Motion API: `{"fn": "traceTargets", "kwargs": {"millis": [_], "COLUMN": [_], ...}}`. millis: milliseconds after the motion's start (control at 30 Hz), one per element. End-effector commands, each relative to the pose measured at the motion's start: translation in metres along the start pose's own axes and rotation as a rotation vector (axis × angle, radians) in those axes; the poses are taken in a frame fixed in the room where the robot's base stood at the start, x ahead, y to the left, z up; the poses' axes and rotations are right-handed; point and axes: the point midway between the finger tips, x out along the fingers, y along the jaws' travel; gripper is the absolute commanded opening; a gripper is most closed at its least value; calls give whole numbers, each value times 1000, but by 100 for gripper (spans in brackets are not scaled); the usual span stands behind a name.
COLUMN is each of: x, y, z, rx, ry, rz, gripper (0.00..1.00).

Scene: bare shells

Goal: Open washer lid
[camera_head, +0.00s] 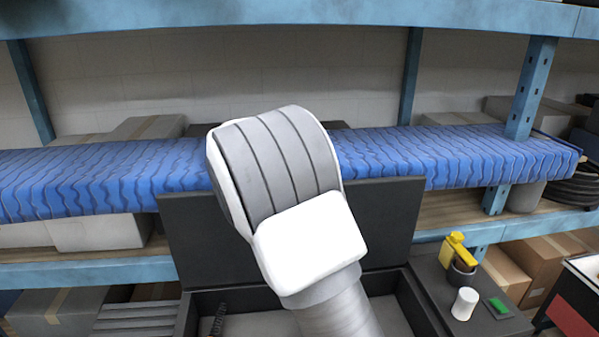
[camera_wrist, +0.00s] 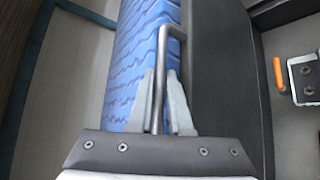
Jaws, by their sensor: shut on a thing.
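The washer lid (camera_head: 390,215) is a dark grey panel standing about upright at the back of the open washer body (camera_head: 425,305) in the head view. My own arm covers its middle. In the wrist view the lid (camera_wrist: 215,70) runs up the picture, with a bent grey metal handle (camera_wrist: 172,31) beside its edge. My gripper (camera_wrist: 161,76) is shut on the handle, one finger on each side of the bar. In the head view my gripper is hidden behind my arm's white and grey links.
A blue wavy-patterned roll (camera_head: 80,180) lies on the shelf behind the lid. A yellow bottle (camera_head: 455,250), a white cylinder (camera_head: 465,303) and a green item (camera_head: 499,306) stand on the washer's right side. An orange-handled item (camera_wrist: 278,74) shows inside the washer. Blue shelf posts (camera_head: 531,90) rise behind.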

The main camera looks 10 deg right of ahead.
Motion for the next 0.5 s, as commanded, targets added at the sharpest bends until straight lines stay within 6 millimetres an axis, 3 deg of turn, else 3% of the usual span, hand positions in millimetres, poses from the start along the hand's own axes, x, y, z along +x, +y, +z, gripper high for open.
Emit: {"fn": "traceTargets", "kwargs": {"millis": [100, 133, 267, 500], "x": [-1, -1, 0, 0], "y": [0, 0, 0, 0], "z": [-1, -1, -1, 0], "rx": [-1, -1, -1, 0], "ry": [3, 3, 2, 1], "rz": [1, 1, 1, 0], "gripper": [0, 23, 46, 47]}}
